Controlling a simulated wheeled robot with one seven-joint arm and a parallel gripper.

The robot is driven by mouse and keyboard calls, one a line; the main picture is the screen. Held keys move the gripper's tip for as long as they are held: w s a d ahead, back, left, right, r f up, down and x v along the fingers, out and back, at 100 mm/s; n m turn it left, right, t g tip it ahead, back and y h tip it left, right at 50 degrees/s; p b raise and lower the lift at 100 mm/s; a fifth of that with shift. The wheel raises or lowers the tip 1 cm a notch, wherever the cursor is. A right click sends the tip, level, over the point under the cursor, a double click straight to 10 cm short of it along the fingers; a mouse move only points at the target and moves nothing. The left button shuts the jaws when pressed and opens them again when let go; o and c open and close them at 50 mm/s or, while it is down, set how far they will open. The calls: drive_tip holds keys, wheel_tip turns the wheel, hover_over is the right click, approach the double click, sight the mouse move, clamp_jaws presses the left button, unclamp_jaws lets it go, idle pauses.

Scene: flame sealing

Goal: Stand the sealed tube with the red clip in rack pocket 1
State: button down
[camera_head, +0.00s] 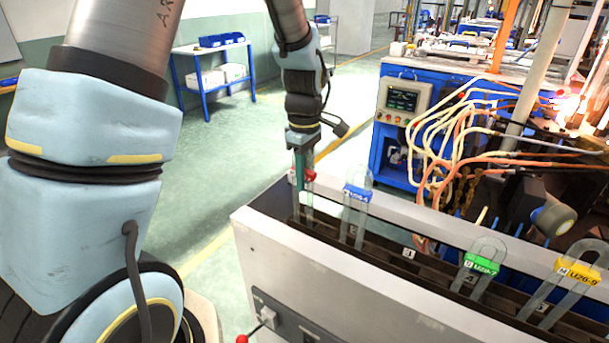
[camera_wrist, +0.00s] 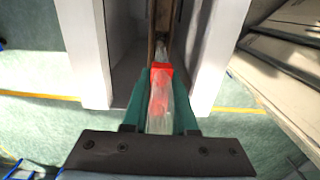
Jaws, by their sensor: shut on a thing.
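The glass tube with the red clip (camera_head: 310,176) is held by my gripper (camera_head: 303,167) over the far left end of the rack. In the wrist view the red clip (camera_wrist: 162,75) and clear tube show between the green fingers of my gripper (camera_wrist: 160,100), which is shut on the tube. The tube stands roughly upright, and its lower part reaches down past the rim of the rack (camera_head: 330,262) in the head view. I cannot tell whether its lower end rests on the pocket floor. The pocket 1 label is not readable.
Tubes with a blue clip (camera_head: 357,194), a green clip (camera_head: 481,263) and a yellow clip (camera_head: 577,270) stand in the same rack, to the right. A blue machine (camera_head: 400,105) with hoses is behind it. Open green floor lies left of the rack.

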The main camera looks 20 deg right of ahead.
drive_tip(key=c, duration=0.6)
unclamp_jaws()
wheel_tip(320, 180, up, 11)
drive_tip(key=shift+f+b, duration=0.1)
drive_tip(key=shift+b, duration=0.85)
